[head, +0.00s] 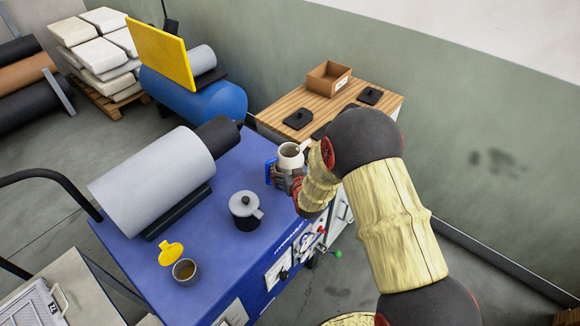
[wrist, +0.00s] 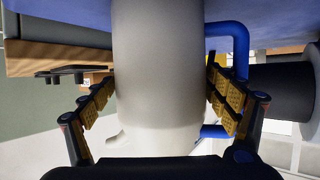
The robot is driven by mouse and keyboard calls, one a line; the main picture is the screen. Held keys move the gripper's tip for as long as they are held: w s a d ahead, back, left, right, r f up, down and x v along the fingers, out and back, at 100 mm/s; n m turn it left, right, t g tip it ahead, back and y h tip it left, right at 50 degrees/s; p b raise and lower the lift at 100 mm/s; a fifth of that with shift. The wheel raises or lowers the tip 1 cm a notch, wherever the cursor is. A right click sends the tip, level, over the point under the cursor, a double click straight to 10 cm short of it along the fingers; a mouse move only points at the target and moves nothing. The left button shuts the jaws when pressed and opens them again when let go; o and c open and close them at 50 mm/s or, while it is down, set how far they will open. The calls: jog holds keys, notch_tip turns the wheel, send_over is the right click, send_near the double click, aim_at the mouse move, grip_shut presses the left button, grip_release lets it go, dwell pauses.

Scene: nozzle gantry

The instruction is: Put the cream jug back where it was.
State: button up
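The cream jug (head: 291,156) is pale, with a blue handle, a spout and an open top. It is upright at the far right edge of the blue cart top (head: 215,273). In the wrist view the jug (wrist: 158,80) fills the middle, with the blue handle on the right. My gripper (head: 284,181) is around the jug's body from the near right side. In the wrist view its yellow finger pads close in on both sides of the jug and appear to touch it at the tips. The jug's base is hidden, so I cannot tell whether it rests on the cart.
A lidded dark pot (head: 245,211), a cup of brown liquid (head: 185,270) and a yellow piece (head: 171,254) are on the cart. A large grey cylinder (head: 150,183) lies along its left. Behind is a wooden-topped cabinet (head: 277,114) with black plates and a brown box (head: 329,78).

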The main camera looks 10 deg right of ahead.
jog(key=shift+o, duration=0.8)
